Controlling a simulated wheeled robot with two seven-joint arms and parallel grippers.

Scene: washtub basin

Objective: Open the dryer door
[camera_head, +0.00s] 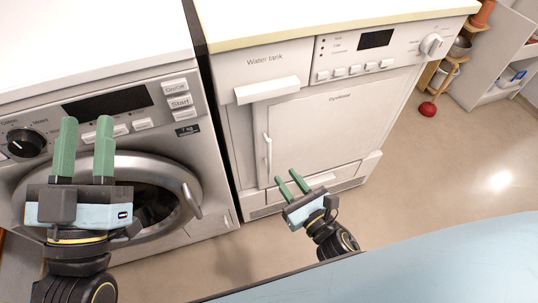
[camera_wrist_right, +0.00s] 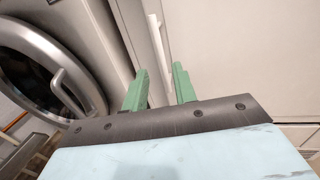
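The dryer (camera_head: 330,105) is the white machine on the right in the head view, with "Water tank" printed on its drawer. Its square door (camera_head: 335,125) is shut flat against the front. A white vertical handle (camera_head: 267,153) sits at the door's left edge; it also shows in the right wrist view (camera_wrist_right: 157,38), beyond the fingers. My right gripper (camera_head: 287,180) is open and empty, below and slightly right of the handle, apart from it. Its green fingers (camera_wrist_right: 160,85) point towards the dryer front. My left gripper (camera_head: 84,145) is open and empty in front of the washing machine.
A washing machine (camera_head: 188,125) with a round door (camera_head: 193,200) stands left of the dryer, a narrow dark gap between them. A wooden stand (camera_head: 440,75) and a grey shelf unit (camera_head: 500,55) are at the far right.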

